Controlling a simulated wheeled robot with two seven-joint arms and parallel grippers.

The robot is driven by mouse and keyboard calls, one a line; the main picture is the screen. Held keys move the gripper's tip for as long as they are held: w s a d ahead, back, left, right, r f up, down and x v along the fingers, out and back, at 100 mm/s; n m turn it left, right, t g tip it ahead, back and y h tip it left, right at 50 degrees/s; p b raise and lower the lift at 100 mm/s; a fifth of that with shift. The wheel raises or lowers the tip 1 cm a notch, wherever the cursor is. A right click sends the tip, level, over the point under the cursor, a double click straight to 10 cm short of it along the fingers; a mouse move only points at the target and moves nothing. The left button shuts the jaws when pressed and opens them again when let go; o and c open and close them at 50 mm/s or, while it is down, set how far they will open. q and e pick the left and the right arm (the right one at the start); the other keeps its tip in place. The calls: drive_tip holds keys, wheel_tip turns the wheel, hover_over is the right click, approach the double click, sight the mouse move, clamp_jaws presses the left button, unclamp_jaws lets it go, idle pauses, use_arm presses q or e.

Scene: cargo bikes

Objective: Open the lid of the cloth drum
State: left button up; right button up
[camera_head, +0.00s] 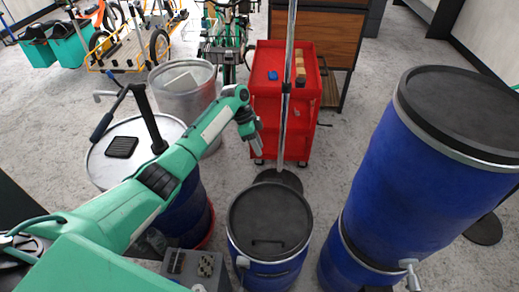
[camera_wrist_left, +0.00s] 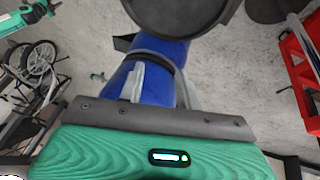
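A small blue drum (camera_head: 266,268) with a flat black lid (camera_head: 268,212) stands at the lower middle of the head view; it looks like the cloth drum. The lid lies closed on it, with a dark bar handle (camera_head: 268,241) near its front edge. My left gripper (camera_head: 259,148) hangs above and behind the drum, apart from the lid. In the left wrist view, the grey fingers (camera_wrist_left: 162,88) are apart with nothing held between them. A blue drum (camera_wrist_left: 172,52) and a black lid (camera_wrist_left: 185,14) show beyond them. My right gripper is not in view.
Larger blue drums (camera_head: 405,180) are stacked at right. A white-topped drum (camera_head: 125,160) stands at left under my arm. A metal bin (camera_head: 185,98), a red cart (camera_head: 283,120) and a pole (camera_head: 288,85) stand behind. Cargo bikes (camera_head: 130,45) are farther back.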

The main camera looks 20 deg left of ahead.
use_arm(q)
drive_tip(key=shift+v, duration=0.85)
drive_tip(key=shift+w+a, duration=0.1)
drive_tip(key=shift+w, duration=0.1)
